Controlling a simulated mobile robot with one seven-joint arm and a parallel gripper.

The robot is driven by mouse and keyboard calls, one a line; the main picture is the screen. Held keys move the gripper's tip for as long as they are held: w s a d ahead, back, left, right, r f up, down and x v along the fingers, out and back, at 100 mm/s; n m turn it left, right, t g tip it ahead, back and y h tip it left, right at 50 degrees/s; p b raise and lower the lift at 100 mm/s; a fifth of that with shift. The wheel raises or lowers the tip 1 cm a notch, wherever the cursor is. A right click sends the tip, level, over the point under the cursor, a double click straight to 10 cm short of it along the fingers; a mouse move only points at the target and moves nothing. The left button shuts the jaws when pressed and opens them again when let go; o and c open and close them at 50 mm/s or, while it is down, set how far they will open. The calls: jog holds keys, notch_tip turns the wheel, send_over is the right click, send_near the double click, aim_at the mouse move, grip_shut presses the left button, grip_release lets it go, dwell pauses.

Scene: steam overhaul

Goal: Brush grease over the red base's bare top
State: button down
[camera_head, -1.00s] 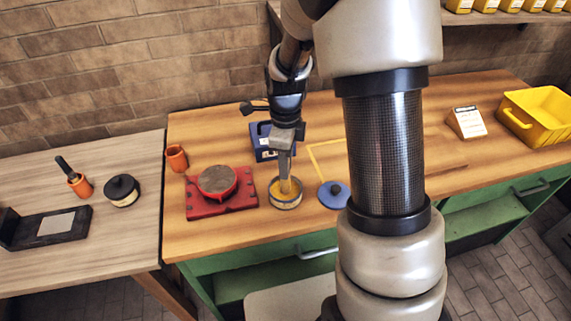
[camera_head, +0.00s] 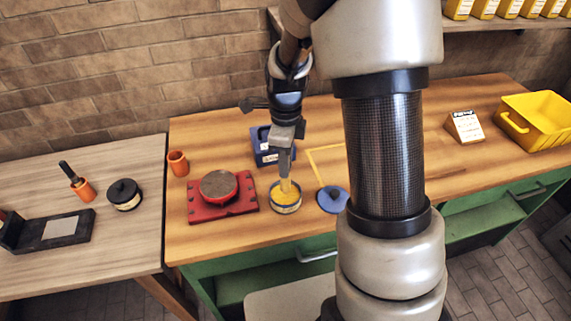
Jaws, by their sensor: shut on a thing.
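The red base (camera_head: 200,210) sits on the wooden bench, with a round grey-brown top (camera_head: 218,184) facing up. Just right of it stands an open tin of yellow grease (camera_head: 286,204). My gripper (camera_head: 286,150) is above the tin, shut on a brush (camera_head: 286,182) that points down. The brush's lower end is in the tin's mouth, and its tip is hard to make out against the yellow grease. I see no grease on the base's top.
A blue lid (camera_head: 333,198) lies right of the tin. A blue box (camera_head: 264,147) stands behind my gripper. An empty orange cup (camera_head: 178,162) stands behind the base. A yellow bin (camera_head: 540,118) and a small sign (camera_head: 465,126) are far right. The bench's front edge is close.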

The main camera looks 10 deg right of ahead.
jog(key=shift+r+p, duration=1.35)
jog(key=shift+r, duration=0.75)
